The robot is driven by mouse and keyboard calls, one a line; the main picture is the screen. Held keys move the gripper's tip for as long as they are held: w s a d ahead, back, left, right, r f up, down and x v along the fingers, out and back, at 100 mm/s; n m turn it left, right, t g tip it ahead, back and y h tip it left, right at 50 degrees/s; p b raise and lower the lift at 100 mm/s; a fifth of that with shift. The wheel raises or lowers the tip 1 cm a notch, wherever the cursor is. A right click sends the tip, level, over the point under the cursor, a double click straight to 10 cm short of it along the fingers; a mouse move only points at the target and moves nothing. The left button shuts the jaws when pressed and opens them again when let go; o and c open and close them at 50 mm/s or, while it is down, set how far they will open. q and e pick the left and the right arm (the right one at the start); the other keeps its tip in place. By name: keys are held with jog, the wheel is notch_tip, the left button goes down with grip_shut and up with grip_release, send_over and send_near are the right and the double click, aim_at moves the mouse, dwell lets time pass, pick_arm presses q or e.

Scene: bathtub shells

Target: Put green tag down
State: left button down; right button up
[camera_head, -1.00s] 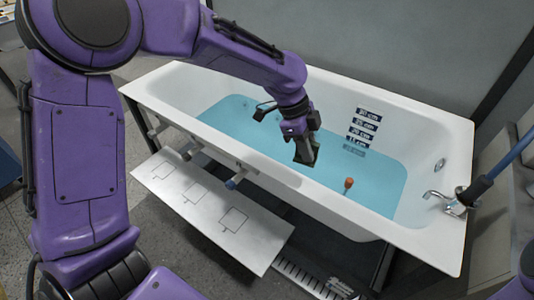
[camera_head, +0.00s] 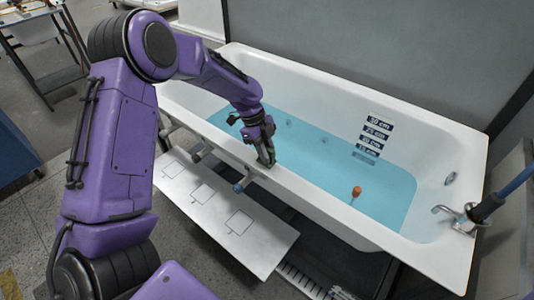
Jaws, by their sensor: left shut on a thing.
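My left gripper (camera_head: 266,158) is shut, pointing down over the near rim of the bathtub (camera_head: 335,212). A little dark green shows at its fingertips. I take this to be the green tag, mostly hidden by the fingers. A white shelf (camera_head: 265,252) with several outlined squares lies in front of the tub, below and nearer than the gripper. No tag shows on the squares in view. My right gripper is not in view.
Blue water (camera_head: 325,160) fills part of the tub, with an orange float (camera_head: 356,191) in it. Stubby pegs, one with a blue end (camera_head: 241,186), stick out from the tub's near side above the shelf. A tap (camera_head: 465,215) stands at the right end.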

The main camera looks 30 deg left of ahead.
pick_arm(q)
jog(key=shift+w+f, duration=0.1)
jog(key=shift+f, duration=0.65)
jog(key=shift+f, duration=0.1)
jog(key=c, duration=1)
grip_release()
jog(key=v, duration=1.2)
jog(key=shift+b, duration=0.35)
jog(key=shift+d, duration=0.1)
